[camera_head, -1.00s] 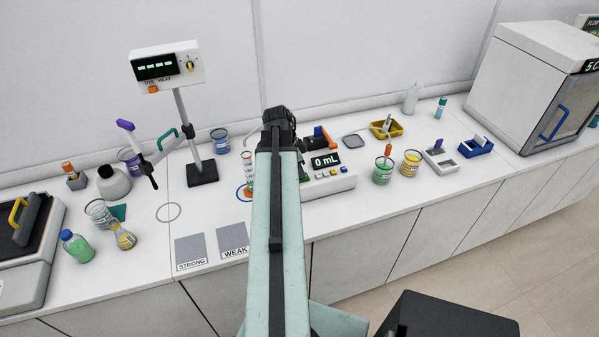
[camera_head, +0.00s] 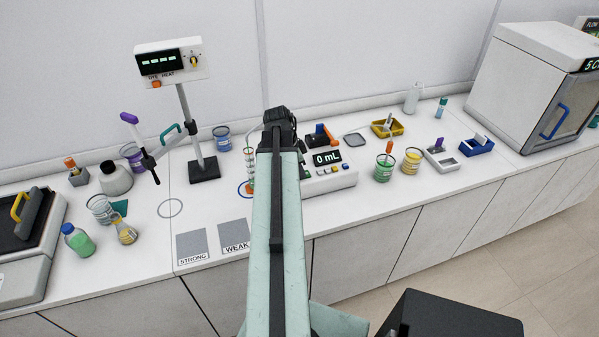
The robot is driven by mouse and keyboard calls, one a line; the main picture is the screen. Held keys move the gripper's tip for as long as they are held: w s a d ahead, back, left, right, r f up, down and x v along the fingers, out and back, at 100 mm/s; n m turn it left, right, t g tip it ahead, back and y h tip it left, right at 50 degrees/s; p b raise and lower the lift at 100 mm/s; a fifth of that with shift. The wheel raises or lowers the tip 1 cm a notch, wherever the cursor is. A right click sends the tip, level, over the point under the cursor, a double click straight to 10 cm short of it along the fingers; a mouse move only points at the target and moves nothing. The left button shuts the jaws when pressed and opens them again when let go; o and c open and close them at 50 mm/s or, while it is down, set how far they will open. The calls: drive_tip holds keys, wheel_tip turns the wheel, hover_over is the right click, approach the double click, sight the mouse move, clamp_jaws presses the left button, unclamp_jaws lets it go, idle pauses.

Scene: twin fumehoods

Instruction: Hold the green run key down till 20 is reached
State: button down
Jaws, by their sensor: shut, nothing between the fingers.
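The white pump-like box (camera_head: 340,181) stands on the bench just right of my arm. Its display (camera_head: 327,157) reads 0 mL. A row of small keys, including a blue one (camera_head: 321,172) and a yellow one (camera_head: 334,169), shows on its front. The left end of the box is behind my arm, and I cannot make out a green run key. My pale green arm reaches up the middle of the picture to a dark joint. My gripper's fingers are hidden behind the arm, so their place relative to the keys does not show.
A green beaker (camera_head: 383,171) and a yellow beaker (camera_head: 411,161) stand right of the box. A stand with a display (camera_head: 204,168) is to the left.

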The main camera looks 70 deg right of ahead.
drive_tip(key=shift+s+f, duration=0.15)
drive_tip(key=shift+f, duration=0.25)
drive_tip(key=shift+d+r+p, duration=0.1)
drive_tip(key=shift+r+p, duration=0.45)
drive_tip(key=shift+p, duration=0.3)
drive_tip(key=p+v, duration=1.3)
drive_tip(key=shift+s+d+r+p, duration=0.25)
drive_tip(key=shift+r+p, duration=0.05)
drive_tip(key=shift+r, duration=0.15)
